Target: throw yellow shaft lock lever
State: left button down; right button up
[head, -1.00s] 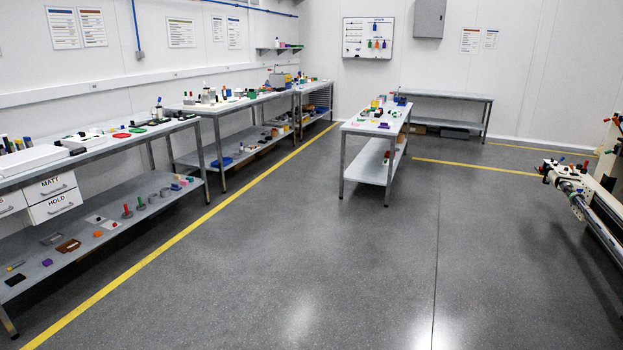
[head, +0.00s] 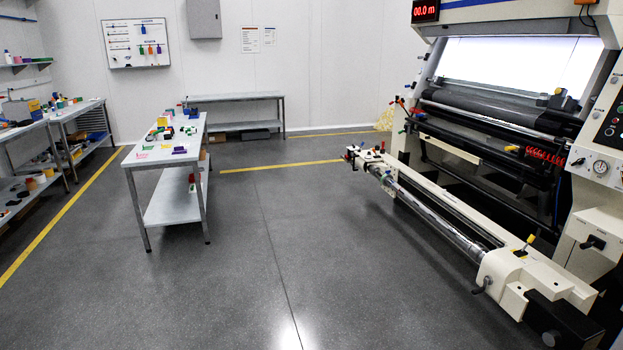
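A small lever with a yellow tip (head: 529,240) stands up, tilted, on top of the cream end housing (head: 512,268) at the near end of the shaft. The silver shaft (head: 430,215) runs from this housing back to a far cream bracket (head: 372,160), which carries small red, green and dark handles. A dark-handled crank (head: 481,286) is on the housing's front side. Whether the yellow-tipped lever is locked or unlocked cannot be told. Neither of my grippers is in view.
The inspection machine stands at the right, with a lit panel (head: 515,65), dark rollers and a side cabinet (head: 597,170). A metal table (head: 165,153) with small coloured parts stands left of centre. Benches line the left wall. The grey floor (head: 220,280) in front is clear.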

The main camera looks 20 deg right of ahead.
aim_at(531, 239)
jog(key=i+l+z, duration=0.15)
jog(key=i+z, duration=0.75)
jog(key=i+j+z, duration=0.15)
jog(key=i+z, duration=0.25)
jog(key=i+j+z, duration=0.45)
jog(key=i+l, duration=0.1)
